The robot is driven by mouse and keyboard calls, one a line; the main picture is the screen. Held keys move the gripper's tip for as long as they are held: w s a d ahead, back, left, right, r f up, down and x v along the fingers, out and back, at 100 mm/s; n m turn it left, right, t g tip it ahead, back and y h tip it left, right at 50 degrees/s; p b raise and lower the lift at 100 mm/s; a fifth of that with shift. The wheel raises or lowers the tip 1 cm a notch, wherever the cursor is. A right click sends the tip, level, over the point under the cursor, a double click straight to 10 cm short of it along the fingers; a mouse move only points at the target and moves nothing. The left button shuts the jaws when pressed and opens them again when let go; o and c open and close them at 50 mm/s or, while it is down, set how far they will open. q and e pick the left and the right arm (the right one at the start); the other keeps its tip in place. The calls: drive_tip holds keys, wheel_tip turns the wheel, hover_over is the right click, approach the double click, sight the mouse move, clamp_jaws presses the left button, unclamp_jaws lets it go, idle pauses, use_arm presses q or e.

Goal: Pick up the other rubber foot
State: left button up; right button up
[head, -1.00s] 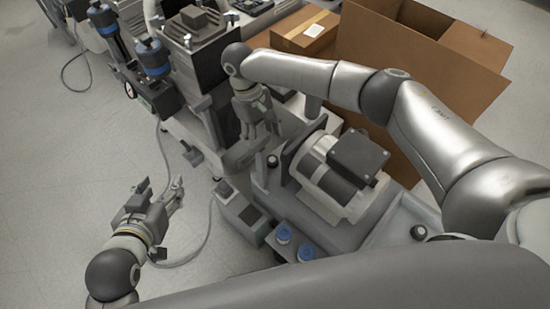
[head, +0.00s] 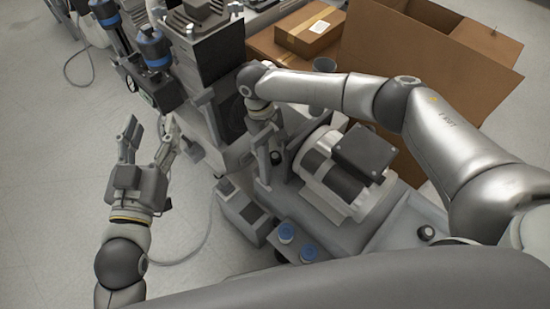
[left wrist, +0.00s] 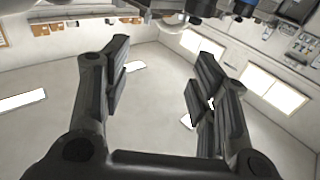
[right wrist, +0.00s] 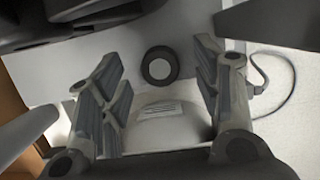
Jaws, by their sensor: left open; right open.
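A round black rubber foot with a grey centre (right wrist: 160,66) shows in the right wrist view on a light flat surface, centred between and beyond my fingertips. In the head view, a small black round piece (head: 275,157) sits by my right gripper (head: 266,136), beside the motor. I cannot tell for sure that it is the same foot. My right gripper is open and empty, pointing down; it also shows in the right wrist view (right wrist: 160,75). My left gripper (head: 149,132) is open and empty over the floor.
The compressor motor (head: 345,170) stands right of my right gripper. Two blue-topped parts (head: 297,242) and a grey box (head: 243,215) are in front. An open cardboard box (head: 455,60) stands behind.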

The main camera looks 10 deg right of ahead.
drive_tip(key=shift+s+d+f, duration=0.1)
drive_tip(key=shift+f, duration=0.45)
use_arm(q)
drive_tip(key=shift+d+r+t, duration=0.1)
drive_tip(key=shift+r+t, duration=0.5)
drive_tip(key=shift+r, duration=0.3)
use_arm(e)
drive_tip(key=c, duration=1)
drive_tip(key=shift+o, duration=0.2)
drive_tip(key=shift+r, duration=0.1)
